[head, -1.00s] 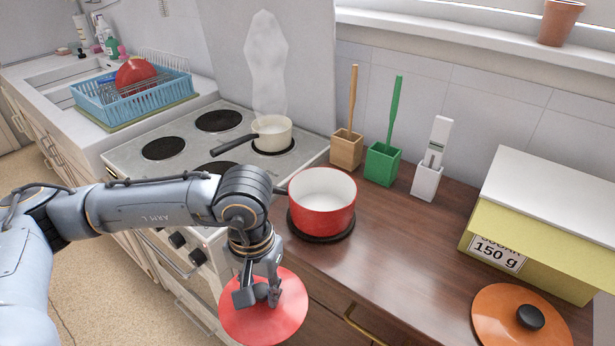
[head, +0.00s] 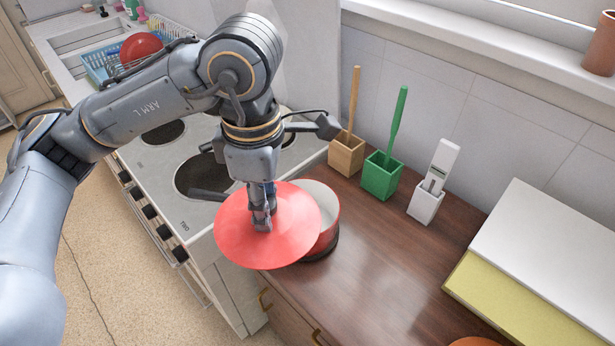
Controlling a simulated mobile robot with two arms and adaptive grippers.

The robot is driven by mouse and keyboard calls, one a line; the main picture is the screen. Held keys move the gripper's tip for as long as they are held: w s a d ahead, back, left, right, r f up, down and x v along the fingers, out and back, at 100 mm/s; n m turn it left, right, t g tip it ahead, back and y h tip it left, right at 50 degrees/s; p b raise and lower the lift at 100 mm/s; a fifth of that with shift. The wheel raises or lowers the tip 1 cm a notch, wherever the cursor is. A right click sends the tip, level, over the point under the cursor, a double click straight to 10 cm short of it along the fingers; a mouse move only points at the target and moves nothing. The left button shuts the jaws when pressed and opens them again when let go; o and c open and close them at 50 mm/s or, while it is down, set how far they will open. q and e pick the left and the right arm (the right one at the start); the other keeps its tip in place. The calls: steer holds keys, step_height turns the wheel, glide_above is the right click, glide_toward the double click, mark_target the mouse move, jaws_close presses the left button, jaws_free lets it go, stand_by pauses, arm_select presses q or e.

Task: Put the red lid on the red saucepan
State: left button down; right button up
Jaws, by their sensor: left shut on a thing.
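The red lid (head: 290,238) is a flat red disc in the head view. My left gripper (head: 262,217) is shut on it near its middle and holds it over the left part of the red saucepan (head: 331,228). The lid hides most of the saucepan; the white inside and the red wall show at its right. The lid sits off to the left of the opening, and I cannot tell whether it touches the rim. My right gripper is not in view.
A wooden holder (head: 346,156), a green holder (head: 381,178) and a white holder (head: 425,205) stand behind, along the wall. A white and yellow box (head: 545,265) is at the right. The stove (head: 185,218) is at the left. The counter (head: 395,265) right of the saucepan is clear.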

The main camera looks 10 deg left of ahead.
arm_select(q)
steer(key=shift+w+d+r+n, duration=0.1)
steer(key=shift+w+r+n, duration=0.15)
steer(key=shift+r+n, duration=0.25)
steer(key=shift+w+f+p, duration=0.1)
steer(key=shift+w+p, duration=0.2)
steer(key=shift+w, duration=0.05)
steer(key=w+d+f+p, duration=0.2)
steer(key=w+f+p, duration=0.3)
steer(key=w+f, duration=0.7)
steer(key=shift+w+f+p, duration=0.35)
steer(key=shift+p, duration=0.05)
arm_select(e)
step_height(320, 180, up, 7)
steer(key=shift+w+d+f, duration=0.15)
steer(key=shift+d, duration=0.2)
